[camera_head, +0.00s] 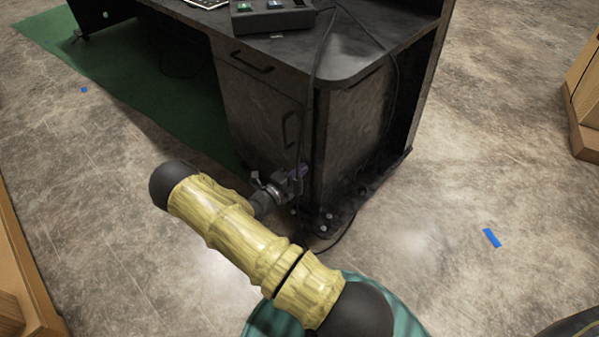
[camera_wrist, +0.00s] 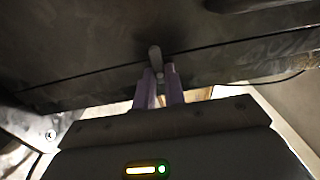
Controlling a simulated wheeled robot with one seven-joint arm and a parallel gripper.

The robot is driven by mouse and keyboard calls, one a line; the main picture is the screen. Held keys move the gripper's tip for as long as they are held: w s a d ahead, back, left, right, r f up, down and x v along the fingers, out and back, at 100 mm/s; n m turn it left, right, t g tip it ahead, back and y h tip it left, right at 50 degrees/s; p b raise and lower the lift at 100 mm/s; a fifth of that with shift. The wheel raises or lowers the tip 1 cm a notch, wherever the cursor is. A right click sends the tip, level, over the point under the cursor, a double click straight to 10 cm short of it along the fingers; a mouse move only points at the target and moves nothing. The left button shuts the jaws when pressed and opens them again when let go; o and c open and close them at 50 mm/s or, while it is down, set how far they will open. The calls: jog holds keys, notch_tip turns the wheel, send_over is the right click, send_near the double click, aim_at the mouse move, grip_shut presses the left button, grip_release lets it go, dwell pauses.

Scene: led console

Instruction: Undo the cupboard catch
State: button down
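The cupboard (camera_head: 262,108) is the dark unit under the right end of a desk. The catch (camera_wrist: 155,57) shows in the wrist view as a small grey upright tab at the seam of the dark cupboard front. My gripper (camera_wrist: 160,72) has its two purple fingers at the catch's lower end, one to each side. The gap between them is narrow, and I cannot tell whether they grip it. In the head view my gripper (camera_head: 298,172) is at the cupboard's lower front, near its right corner. The catch cannot be made out there.
A drawer handle (camera_head: 253,62) and an upright door handle (camera_head: 290,130) stand out from the cupboard front. A console box (camera_head: 272,16) sits on the desktop, with cables hanging down the right side. A green mat (camera_head: 110,75) lies left of the cupboard. The floor around is mostly clear.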

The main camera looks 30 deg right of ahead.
jog(key=shift+r+m+p, duration=0.1)
jog(key=shift+m+p, duration=0.3)
jog(key=shift+p, duration=0.3)
jog(key=shift+a+m+p, duration=0.1)
jog(key=shift+m+p, duration=6.35)
jog(key=shift+m, duration=2.15)
jog(key=shift+f, duration=0.2)
jog(key=c, duration=1.5)
grip_release()
jog(key=shift+o, duration=0.2)
